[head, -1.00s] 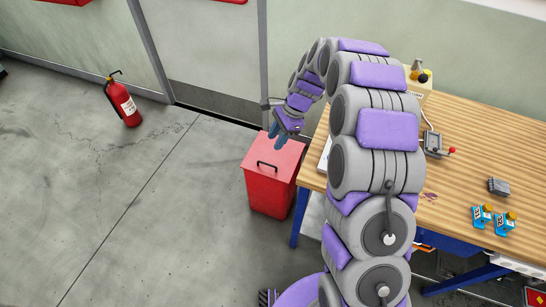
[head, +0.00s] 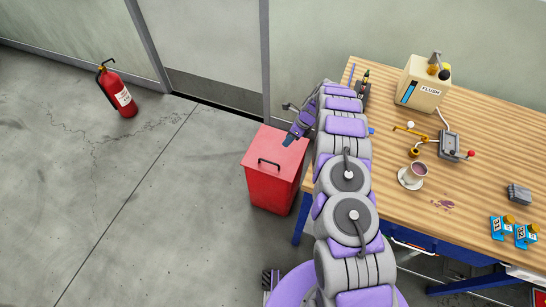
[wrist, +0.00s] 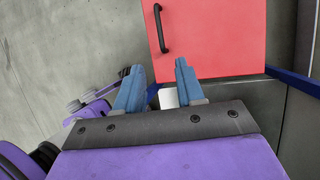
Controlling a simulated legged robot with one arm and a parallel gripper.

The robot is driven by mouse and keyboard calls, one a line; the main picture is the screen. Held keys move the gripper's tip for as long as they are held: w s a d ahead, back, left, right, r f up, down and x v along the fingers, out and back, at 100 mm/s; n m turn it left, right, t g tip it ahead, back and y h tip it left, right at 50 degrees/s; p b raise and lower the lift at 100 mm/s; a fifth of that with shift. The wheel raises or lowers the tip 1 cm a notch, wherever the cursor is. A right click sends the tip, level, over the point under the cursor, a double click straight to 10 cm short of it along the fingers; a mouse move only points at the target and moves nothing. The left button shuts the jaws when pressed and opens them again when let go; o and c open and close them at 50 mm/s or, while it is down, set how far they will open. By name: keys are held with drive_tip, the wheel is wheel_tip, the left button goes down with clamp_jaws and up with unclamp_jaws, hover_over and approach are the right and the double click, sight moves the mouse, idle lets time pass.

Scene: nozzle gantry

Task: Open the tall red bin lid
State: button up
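The tall red bin (head: 270,190) stands on the floor at the left end of the workbench. Its red lid (head: 286,148) is shut and carries a black handle (head: 269,162). The lid also shows at the top of the wrist view (wrist: 220,40), with its handle (wrist: 160,28) at the lid's left. My gripper (head: 289,141) is over the back right part of the lid. In the wrist view my gripper's blue fingers (wrist: 157,76) are apart with nothing between them. The handle lies beyond the fingertips, and the gripper does not touch it.
The wooden workbench (head: 480,160) is right of the bin, holding a fluid canister (head: 424,84), a cup on a saucer (head: 414,173) and small blue bottles (head: 501,227). A fire extinguisher (head: 117,90) stands at the left. The floor left of the bin is clear.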

drive_tip(key=b, duration=0.4)
hover_over(272, 166)
wheel_tip(272, 166, down, 16)
drive_tip(key=shift+r, duration=0.2)
drive_tip(key=shift+w, duration=0.1)
clamp_jaws()
